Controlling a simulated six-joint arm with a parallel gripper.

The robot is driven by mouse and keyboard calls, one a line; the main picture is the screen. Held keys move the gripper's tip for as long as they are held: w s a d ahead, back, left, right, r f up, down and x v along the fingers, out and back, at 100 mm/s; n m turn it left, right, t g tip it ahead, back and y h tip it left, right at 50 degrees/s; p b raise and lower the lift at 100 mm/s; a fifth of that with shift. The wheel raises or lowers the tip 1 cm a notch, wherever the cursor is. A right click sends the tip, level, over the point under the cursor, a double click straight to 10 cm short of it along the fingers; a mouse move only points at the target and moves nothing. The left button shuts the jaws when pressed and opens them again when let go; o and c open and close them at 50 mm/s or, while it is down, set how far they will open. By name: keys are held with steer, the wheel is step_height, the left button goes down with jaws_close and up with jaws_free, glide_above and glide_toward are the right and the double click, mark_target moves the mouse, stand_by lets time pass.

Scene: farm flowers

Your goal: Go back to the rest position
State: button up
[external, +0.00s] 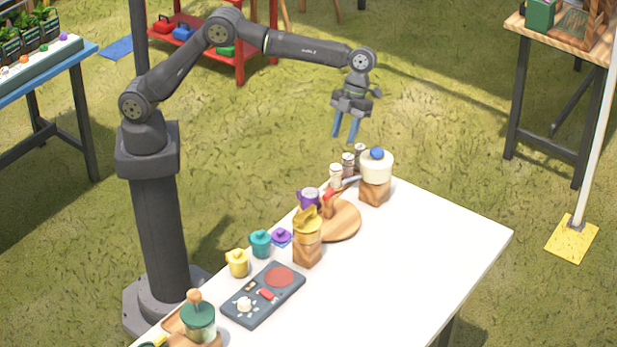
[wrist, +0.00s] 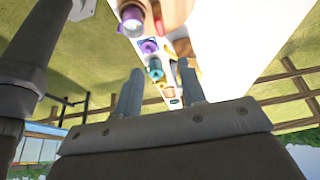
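My gripper (external: 346,128) hangs from the outstretched arm, above the grass just beyond the back end of the white table (external: 420,260). Its two blue fingers point down and stand apart, with nothing between them. In the wrist view my gripper (wrist: 160,95) also shows two separate fingers with empty space between. It touches nothing. The table with its items lies beyond the fingertips in that view.
On the table stand a white jar with a blue knob (external: 377,167), several shakers, a round wooden board (external: 340,220), a yellow-topped jar (external: 307,230), small pots, a dark panel (external: 263,293) and a green jar (external: 198,318). The table's right side is clear. A red shelf (external: 238,60) stands behind my arm.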

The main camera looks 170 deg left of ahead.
mark_target(328, 191)
steer(key=x, duration=1.7)
steer(key=shift+d+f, duration=0.15)
steer(key=shift+f, duration=0.05)
steer(key=shift+s+r+n+t+y, duration=0.1)
steer(key=shift+n+t+y, duration=0.05)
steer(key=shift+n, duration=0.4)
steer(key=shift+r+n+t+y, duration=0.15)
steer(key=shift+n, duration=0.4)
steer(key=n+y, duration=0.1)
steer(key=n, duration=0.2)
steer(key=shift+n, duration=0.3)
steer(key=shift+d+n+t+y, duration=0.15)
steer(key=shift+n+y, duration=0.35)
steer(key=shift+n, duration=0.5)
steer(key=shift+n+t+y, duration=0.25)
steer(key=shift+n+y, duration=0.25)
steer(key=shift+n, duration=0.5)
